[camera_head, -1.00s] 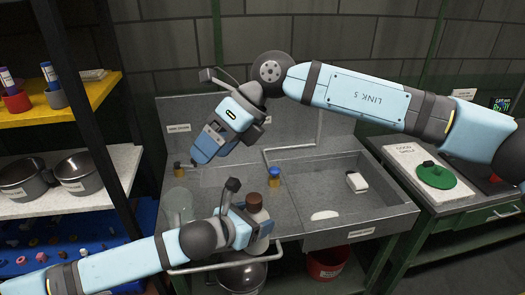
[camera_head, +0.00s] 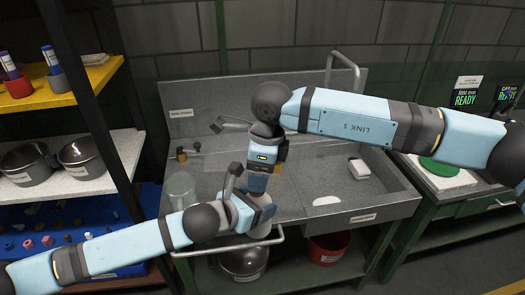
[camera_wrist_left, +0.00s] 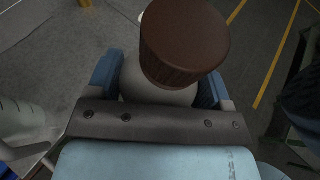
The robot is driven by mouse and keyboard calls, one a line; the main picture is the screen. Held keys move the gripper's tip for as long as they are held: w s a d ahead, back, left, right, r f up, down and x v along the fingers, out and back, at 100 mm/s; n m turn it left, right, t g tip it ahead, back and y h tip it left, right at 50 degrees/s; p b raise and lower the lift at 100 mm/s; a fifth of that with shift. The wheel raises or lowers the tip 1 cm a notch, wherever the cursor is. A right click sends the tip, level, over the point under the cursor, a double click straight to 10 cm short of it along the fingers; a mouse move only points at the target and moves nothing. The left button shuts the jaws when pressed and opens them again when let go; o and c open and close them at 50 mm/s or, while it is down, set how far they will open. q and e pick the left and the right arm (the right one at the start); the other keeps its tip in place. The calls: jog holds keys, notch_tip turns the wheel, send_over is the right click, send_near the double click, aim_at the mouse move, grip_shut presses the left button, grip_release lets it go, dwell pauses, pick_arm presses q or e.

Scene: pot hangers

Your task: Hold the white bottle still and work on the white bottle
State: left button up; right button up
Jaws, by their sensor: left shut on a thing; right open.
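The white bottle (camera_head: 262,229) is mostly hidden behind my grippers in the head view. Its white body (camera_wrist_left: 150,88) and brown cap (camera_wrist_left: 185,40) fill the top middle of the left wrist view. The cap is on the bottle. My left gripper (camera_head: 262,212) is shut around the bottle's body at the sink's front edge, with a blue finger on each side in the wrist view. My right gripper (camera_head: 257,184) points down just above the left one, over the bottle's top. Its fingertips are partly hidden, and I cannot tell whether they touch the cap.
A clear glass jar (camera_head: 182,189) stands left of the grippers in the grey sink unit (camera_head: 385,203). A white block (camera_head: 358,169) and a flat white piece (camera_head: 326,200) lie to the right. A metal pot (camera_head: 243,262) and red bucket (camera_head: 328,248) sit below.

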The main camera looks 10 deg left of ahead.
jog(key=shift+a+f, duration=0.15)
jog(key=shift+f, duration=0.6)
jog(key=shift+a+f, duration=0.1)
jog(key=shift+f, duration=0.6)
jog(key=c, duration=1.2)
jog(key=n, duration=0.5)
jog(key=shift+n+g, duration=0.3)
jog(key=shift+g, duration=0.1)
jog(key=n, duration=0.4)
jog(key=shift+n+h, duration=0.3)
jog(key=shift+h, duration=0.1)
jog(key=shift+w, duration=0.1)
jog(key=o, duration=1)
